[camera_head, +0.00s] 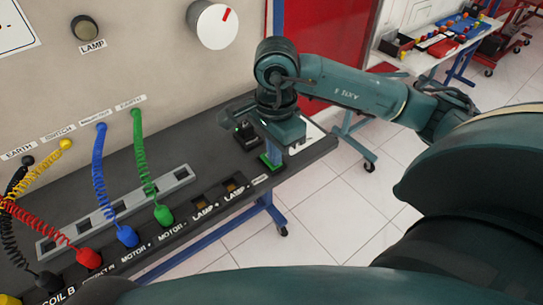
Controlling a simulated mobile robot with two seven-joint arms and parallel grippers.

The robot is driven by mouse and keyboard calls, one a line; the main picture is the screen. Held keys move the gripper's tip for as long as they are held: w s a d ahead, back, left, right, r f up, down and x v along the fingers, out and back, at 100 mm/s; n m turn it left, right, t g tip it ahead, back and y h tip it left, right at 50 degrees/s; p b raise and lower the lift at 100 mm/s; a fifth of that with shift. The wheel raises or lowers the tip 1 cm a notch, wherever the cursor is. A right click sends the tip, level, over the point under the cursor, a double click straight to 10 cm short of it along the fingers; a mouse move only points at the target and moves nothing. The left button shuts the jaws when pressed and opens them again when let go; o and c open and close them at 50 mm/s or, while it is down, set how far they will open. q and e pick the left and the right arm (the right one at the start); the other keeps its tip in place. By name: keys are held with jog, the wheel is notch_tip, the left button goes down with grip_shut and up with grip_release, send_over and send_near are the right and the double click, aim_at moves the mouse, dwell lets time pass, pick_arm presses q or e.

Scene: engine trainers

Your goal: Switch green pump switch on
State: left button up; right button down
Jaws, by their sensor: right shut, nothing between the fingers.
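A small green part (268,163), which looks like the green pump switch, shows at the right end of the black bench panel, beside the end of the label row. My right gripper (272,152) reaches down over it from the right, its fingers shut and empty. The fingertips are close above the green part; I cannot tell whether they touch it. The gripper hides much of the switch, so its position cannot be read. A small black block with a green light (246,134) stands just left of the gripper. My left gripper is not in view.
Coiled cables, including a green plug (163,214) and a blue plug (127,236), stand on the panel to the left. A white dial (212,25) and a lamp (85,28) are on the upright board. Another table (408,58) stands behind at right, with open floor between.

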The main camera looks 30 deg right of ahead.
notch_tip(320, 180, up, 7)
jog(key=p, duration=0.3)
jog(key=shift+f, duration=0.2)
jog(key=shift+s, duration=0.1)
dwell(0.5)
